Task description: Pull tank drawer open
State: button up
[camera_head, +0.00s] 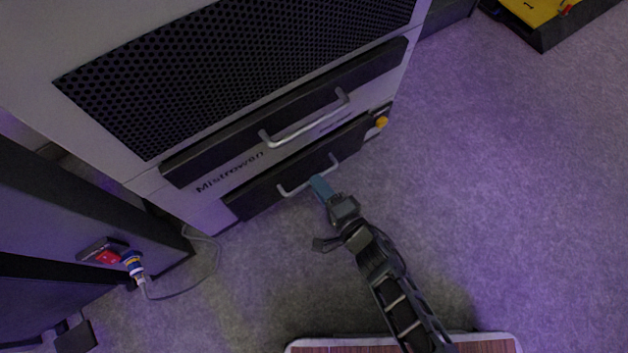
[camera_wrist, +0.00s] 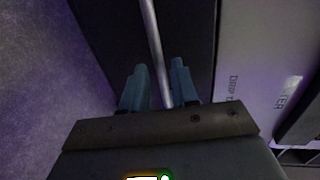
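A pale cabinet marked "Mistrowen" has two dark drawer fronts with grey bar handles. The lower drawer (camera_head: 262,192), which I take as the tank drawer, looks closed, its front near the floor. My gripper (camera_head: 320,187) is at the right part of its handle (camera_head: 292,191). In the wrist view, the blue fingers of my gripper (camera_wrist: 160,85) stand on either side of the handle bar (camera_wrist: 152,35), with small gaps showing, so they look open around it. Whether either finger touches the bar is unclear. Partly readable lettering shows on the pale panel (camera_wrist: 250,70).
The upper drawer (camera_head: 230,133) with its own handle (camera_head: 305,122) sits just above. A yellow knob (camera_head: 381,122) is at the cabinet's right. A dark unit (camera_head: 60,220) with a plugged cable (camera_head: 205,275) stands left.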

jog(key=shift+b+x, duration=0.6)
jog(key=shift+x, duration=0.95)
grip_shut()
